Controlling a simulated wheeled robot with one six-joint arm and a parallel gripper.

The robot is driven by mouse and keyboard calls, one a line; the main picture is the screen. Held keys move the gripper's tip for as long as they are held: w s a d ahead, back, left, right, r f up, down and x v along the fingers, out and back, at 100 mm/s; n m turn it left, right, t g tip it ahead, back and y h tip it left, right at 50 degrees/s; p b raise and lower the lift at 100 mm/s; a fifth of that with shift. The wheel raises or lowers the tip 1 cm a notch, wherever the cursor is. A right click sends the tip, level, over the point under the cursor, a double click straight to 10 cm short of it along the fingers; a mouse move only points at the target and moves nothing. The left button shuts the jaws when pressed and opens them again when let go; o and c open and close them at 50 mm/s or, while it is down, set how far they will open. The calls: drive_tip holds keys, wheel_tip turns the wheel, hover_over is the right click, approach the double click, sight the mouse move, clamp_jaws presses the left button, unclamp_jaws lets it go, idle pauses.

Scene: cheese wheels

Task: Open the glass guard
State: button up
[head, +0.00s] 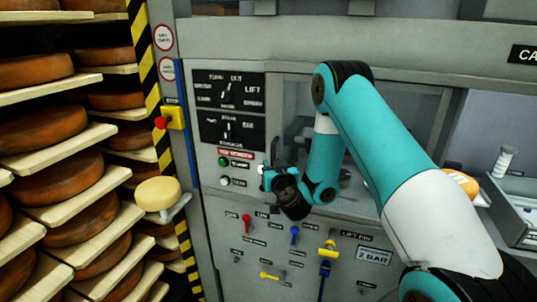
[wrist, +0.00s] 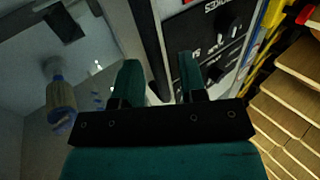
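The glass guard (head: 415,110) is a see-through pane in the grey machine front, in the middle of the head view. It appears closed, and my arm covers much of it. My gripper (head: 268,172) is at the pane's lower left, beside the control panel. In the wrist view my gripper (wrist: 160,82) has its two teal fingers apart.
Black dial panels (head: 228,90) and a red-and-yellow stop button (head: 170,118) are left of the guard. Levers (head: 295,234) sit below. Shelves of cheese wheels (head: 52,128) fill the left side. A pale cheese (head: 158,193) sits near the striped post.

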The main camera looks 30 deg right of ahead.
drive_tip(key=shift+x, duration=0.95)
drive_tip(key=shift+d, duration=0.1)
drive_tip(key=shift+d, duration=0.1)
drive_tip(key=shift+c, duration=0.3)
clamp_jaws()
drive_tip(key=shift+s+d, duration=0.1)
